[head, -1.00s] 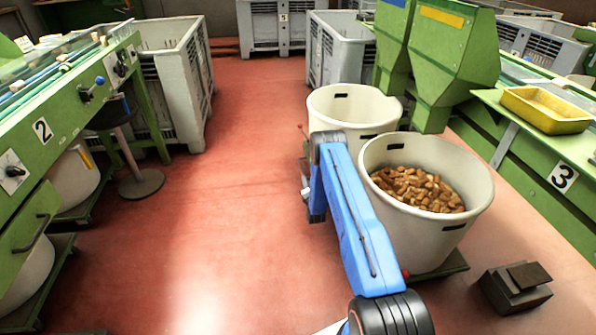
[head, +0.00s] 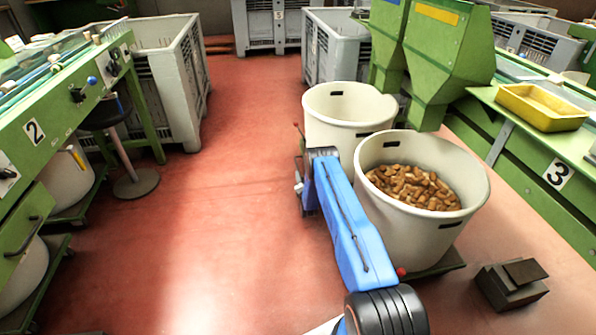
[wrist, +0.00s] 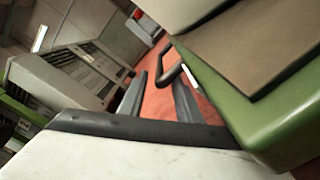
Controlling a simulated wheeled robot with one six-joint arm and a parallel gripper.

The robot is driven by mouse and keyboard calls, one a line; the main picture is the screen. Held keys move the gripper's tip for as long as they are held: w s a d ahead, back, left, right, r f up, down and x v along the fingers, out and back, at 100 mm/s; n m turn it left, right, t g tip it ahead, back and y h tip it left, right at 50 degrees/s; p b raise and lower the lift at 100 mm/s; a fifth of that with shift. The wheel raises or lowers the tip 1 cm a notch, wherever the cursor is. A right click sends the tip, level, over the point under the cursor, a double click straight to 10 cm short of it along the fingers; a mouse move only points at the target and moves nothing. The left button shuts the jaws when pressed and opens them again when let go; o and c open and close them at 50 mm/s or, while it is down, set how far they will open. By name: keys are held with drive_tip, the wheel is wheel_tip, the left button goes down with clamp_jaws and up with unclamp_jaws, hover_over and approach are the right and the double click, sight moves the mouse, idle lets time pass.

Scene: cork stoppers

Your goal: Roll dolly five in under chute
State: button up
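Two white tubs stand on low green dollies in the head view: a front tub (head: 400,235) filled with corks (head: 413,187) and a back tub (head: 335,125) that looks empty where I see inside. The front dolly's edge (head: 440,268) shows below its tub; I cannot read a number on either dolly. Two green chutes, one yellow-labelled (head: 450,50) and one blue-labelled (head: 388,45), hang just beyond the tubs. My gripper (wrist: 160,78) is open in the wrist view, with a dark loop handle (wrist: 170,72) at its fingertips beside a green edge (wrist: 255,110). The arm mostly hides it in the head view.
Grey crates (head: 170,90) stand at the back and left. A stool (head: 130,180) stands by the left bench. A dark block (head: 512,285) lies right of the front tub. The middle red floor is clear.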

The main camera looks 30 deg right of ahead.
drive_tip(key=x, duration=0.7)
drive_tip(key=shift+w+d, duration=0.1)
drive_tip(key=shift+w, duration=0.25)
clamp_jaws()
